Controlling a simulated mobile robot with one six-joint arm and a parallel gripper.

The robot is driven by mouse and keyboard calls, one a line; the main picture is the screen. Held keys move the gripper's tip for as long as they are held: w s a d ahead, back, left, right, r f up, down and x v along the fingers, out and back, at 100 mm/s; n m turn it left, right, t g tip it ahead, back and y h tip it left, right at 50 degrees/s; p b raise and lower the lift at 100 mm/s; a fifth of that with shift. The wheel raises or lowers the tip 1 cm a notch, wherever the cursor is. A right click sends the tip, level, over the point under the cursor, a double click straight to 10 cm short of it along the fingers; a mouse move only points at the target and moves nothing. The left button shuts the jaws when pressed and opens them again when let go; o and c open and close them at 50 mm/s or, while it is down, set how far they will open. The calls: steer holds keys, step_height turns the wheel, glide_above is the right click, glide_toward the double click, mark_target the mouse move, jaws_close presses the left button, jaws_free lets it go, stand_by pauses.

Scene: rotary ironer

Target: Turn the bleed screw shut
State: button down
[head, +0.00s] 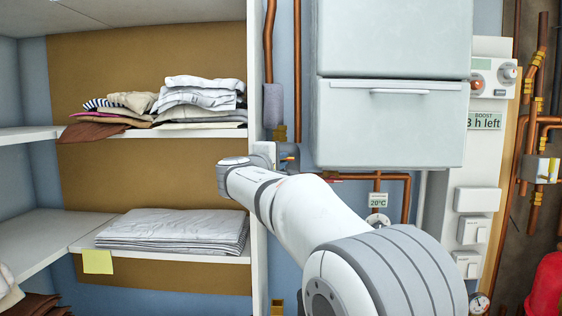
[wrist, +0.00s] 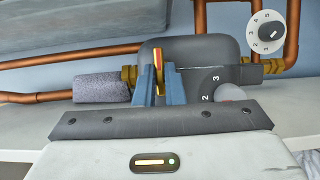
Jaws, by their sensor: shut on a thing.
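In the wrist view the two blue fingers of my gripper (wrist: 159,84) stand on either side of a narrow brass piece with a red edge, which I take to be the bleed screw (wrist: 158,56). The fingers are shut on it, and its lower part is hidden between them. It stands upright in front of a dark grey rounded housing (wrist: 205,47) on the copper pipe line. In the head view my gripper (head: 289,153) is small, beside the white shelf edge; the screw cannot be made out there.
A grey foam-like sleeve (wrist: 101,88) is on the pipe to the left. A numbered dial (wrist: 267,32) is at upper right. Copper pipes (wrist: 222,13) run close around the housing. In the head view, shelves with folded linen (head: 175,231) are left and a white cabinet (head: 392,125) is right.

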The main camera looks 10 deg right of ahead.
steer(key=shift+f, duration=0.15)
steer(key=shift+f+n+b, duration=0.15)
steer(key=shift+n+b, duration=0.35)
steer(key=shift+b, duration=0.4)
steer(key=n+t+b, duration=0.2)
steer(key=n+b, duration=0.2)
steer(key=n, duration=0.1)
steer(key=n+t+y+b, duration=0.1)
steer(key=n+b, duration=0.3)
steer(key=f+n+t+y+b, duration=0.1)
steer(key=n+t+b, duration=0.1)
steer(key=n+b, duration=0.3)
steer(key=shift+d+n+t, duration=0.3)
steer(key=shift+d, duration=0.05)
steer(key=shift+d+r+n+t+y+b, duration=0.1)
steer(key=shift+n+t+y+b, duration=0.25)
steer(key=shift+n+y+b, duration=0.9)
steer(key=shift+d+r+n+t+y+b, duration=0.1)
steer(key=shift+n+t+y+b, duration=0.3)
steer(key=shift+n, duration=1.65)
steer(key=shift+a+n+y, duration=0.1)
steer(key=shift+n+y, duration=0.15)
steer(key=shift+n, duration=0.05)
steer(key=c, duration=1.5)
jaws_free()
steer(key=shift+s+r, duration=0.1)
